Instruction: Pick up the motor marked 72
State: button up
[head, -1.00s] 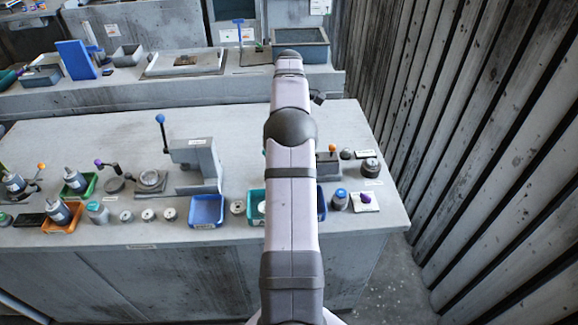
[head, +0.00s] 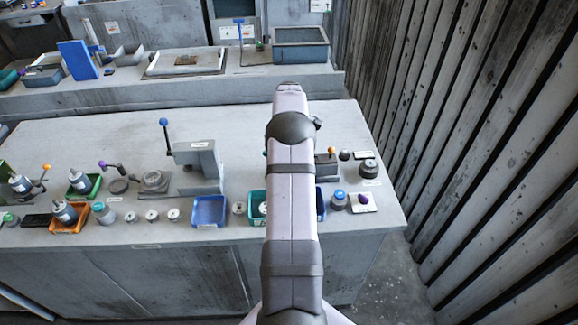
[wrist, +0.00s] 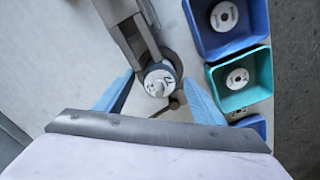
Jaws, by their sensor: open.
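In the wrist view, a round motor (wrist: 159,84) with a white top and dark marks sits upright at the foot of a grey fixture (wrist: 132,25). The marks look like a 7 and another digit, but I cannot read them surely. My gripper (wrist: 157,79) is open, with one blue finger on each side of the motor and visible gaps to both. In the head view my arm hides this motor and my gripper. Other motors stand at the left of the bench: one in an orange tray (head: 72,227), one in a green tray (head: 93,190). Their marks are unreadable.
Right of the motor in the wrist view are a blue bin (wrist: 205,42) and a teal bin (wrist: 215,78), each holding a round part. In the head view, a grey press (head: 196,165) stands left of my arm. A plank wall (head: 480,130) bounds the right side.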

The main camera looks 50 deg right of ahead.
jog(key=shift+f, duration=0.25)
jog(key=shift+c, duration=0.7)
jog(key=shift+w+r, duration=0.1)
jog(key=c, duration=1.4)
notch_tip(320, 180, up, 9)
jog(key=b, duration=0.3)
jog(key=shift+f, duration=0.2)
jog(key=shift+r, duration=0.7)
